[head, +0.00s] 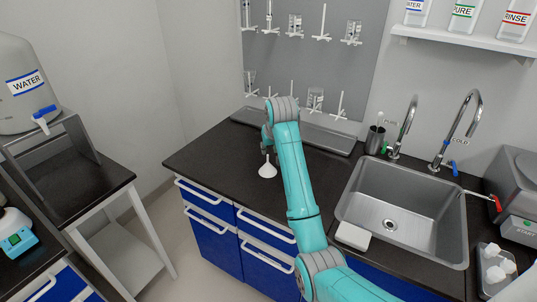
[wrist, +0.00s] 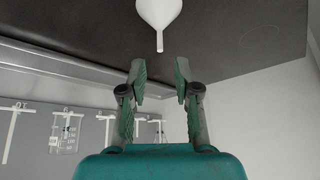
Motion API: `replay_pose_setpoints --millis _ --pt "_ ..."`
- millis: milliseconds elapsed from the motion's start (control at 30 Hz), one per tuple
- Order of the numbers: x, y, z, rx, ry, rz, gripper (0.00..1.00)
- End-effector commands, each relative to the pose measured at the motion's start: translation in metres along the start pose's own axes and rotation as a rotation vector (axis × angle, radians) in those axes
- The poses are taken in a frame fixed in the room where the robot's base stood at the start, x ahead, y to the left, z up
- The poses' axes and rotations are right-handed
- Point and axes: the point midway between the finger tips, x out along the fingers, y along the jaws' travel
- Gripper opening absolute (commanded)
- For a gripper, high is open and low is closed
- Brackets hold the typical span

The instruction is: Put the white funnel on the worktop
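The white funnel (head: 267,170) appears to rest mouth down on the black worktop (head: 215,157), its narrow stem pointing up. In the wrist view the funnel (wrist: 159,14) is cut off by the top edge, with its stem pointing toward my fingers. My gripper (wrist: 159,80) is open, its two green fingertips apart with nothing between them. A small gap shows between the stem tip and the fingers.
A steel sink (head: 408,212) with taps lies to the right, a white block (head: 352,236) at its near corner. A drying rack (head: 330,60) with glassware stands behind, above a long grey tray (head: 325,138). The worktop left of the funnel is clear.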

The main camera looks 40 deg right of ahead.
Motion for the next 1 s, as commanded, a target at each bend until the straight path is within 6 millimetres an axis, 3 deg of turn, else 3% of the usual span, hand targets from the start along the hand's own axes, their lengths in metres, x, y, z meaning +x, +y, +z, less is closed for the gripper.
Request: replay_pose_setpoints --millis 100,300,1000 --pt "-0.022 0.000 -0.001 0.000 0.004 0.000 0.31" --pt "-0.042 0.000 0.000 0.000 0.001 0.000 0.31" --pt "-0.046 0.000 0.000 0.000 -0.001 0.000 0.31"
